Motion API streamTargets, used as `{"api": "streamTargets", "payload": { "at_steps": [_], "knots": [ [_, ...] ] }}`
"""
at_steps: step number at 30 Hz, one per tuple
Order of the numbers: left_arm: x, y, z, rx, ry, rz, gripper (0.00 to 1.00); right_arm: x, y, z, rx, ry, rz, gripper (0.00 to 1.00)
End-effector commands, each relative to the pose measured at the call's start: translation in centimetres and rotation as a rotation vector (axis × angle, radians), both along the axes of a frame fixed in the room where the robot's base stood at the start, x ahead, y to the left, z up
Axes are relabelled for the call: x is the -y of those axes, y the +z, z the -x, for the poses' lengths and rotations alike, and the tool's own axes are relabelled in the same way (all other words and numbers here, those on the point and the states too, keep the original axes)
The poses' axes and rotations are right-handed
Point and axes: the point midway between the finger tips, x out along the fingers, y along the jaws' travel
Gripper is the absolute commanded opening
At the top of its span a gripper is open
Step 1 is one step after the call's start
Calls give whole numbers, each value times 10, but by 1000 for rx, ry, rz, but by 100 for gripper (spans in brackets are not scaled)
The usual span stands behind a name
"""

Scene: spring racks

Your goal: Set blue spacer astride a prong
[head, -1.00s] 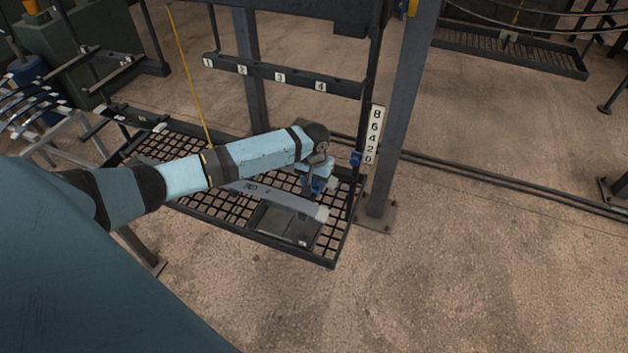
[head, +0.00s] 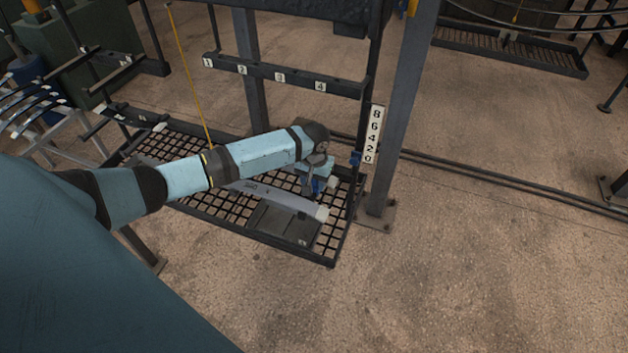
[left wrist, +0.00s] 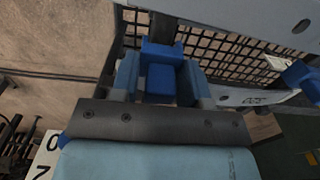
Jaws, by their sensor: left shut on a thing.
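My left gripper (head: 318,186) is low over the right part of the mesh tray, partly hidden by its own wrist in the head view. In the left wrist view its two fingers (left wrist: 160,82) are shut on the blue spacer (left wrist: 161,72), a notched block between them. A dark bar (left wrist: 163,28), which looks like a prong, runs up to the far side of the spacer. I cannot tell whether the spacer sits around the bar or only in front of it. My right gripper is not in view.
A grey leaf spring (head: 285,197) lies across the mesh tray (head: 215,208), over a dark plate (head: 285,224). A numbered crossbar (head: 285,76) stands behind. A number scale (head: 374,135) is beside the post (head: 398,110).

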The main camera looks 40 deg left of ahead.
Motion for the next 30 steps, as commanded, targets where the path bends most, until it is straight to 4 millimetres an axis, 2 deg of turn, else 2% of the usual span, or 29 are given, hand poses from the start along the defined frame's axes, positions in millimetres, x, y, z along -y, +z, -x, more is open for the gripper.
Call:
{"api": "streamTargets", "payload": {
  "at_steps": [30],
  "knots": [
    [-1, -15, 0, 0, 0, -1, 28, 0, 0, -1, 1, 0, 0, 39]
  ]
}}
